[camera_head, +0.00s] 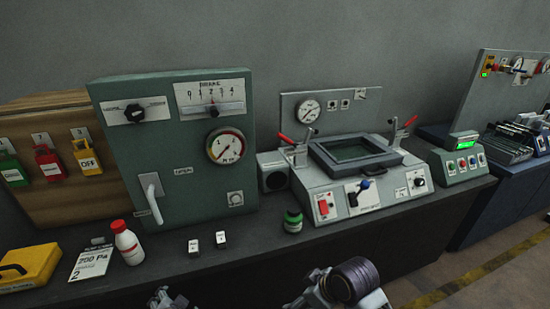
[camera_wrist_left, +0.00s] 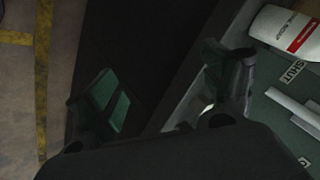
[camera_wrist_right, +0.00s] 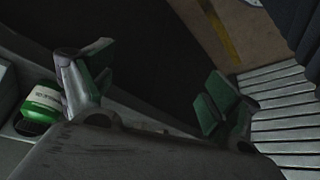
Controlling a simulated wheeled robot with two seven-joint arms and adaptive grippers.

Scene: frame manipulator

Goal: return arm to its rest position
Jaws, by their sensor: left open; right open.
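My left arm's end shows at the bottom edge of the head view, and its fingertips are cut off there. In the left wrist view my left gripper (camera_wrist_left: 170,90) is open, with nothing between its green-padded fingers. My right arm also comes in at the bottom of the head view, to the right of the left one. In the right wrist view my right gripper (camera_wrist_right: 155,88) is open and empty over the dark bench front. Both grippers are apart from the objects on the bench.
A white bottle with a red cap (camera_head: 128,243), a green-lidded jar (camera_head: 293,220) and a yellow case (camera_head: 27,267) stand on the bench (camera_head: 250,246). Behind are a green gauge cabinet (camera_head: 190,180) and a frame machine (camera_head: 350,190). Open floor (camera_head: 490,280) lies at right.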

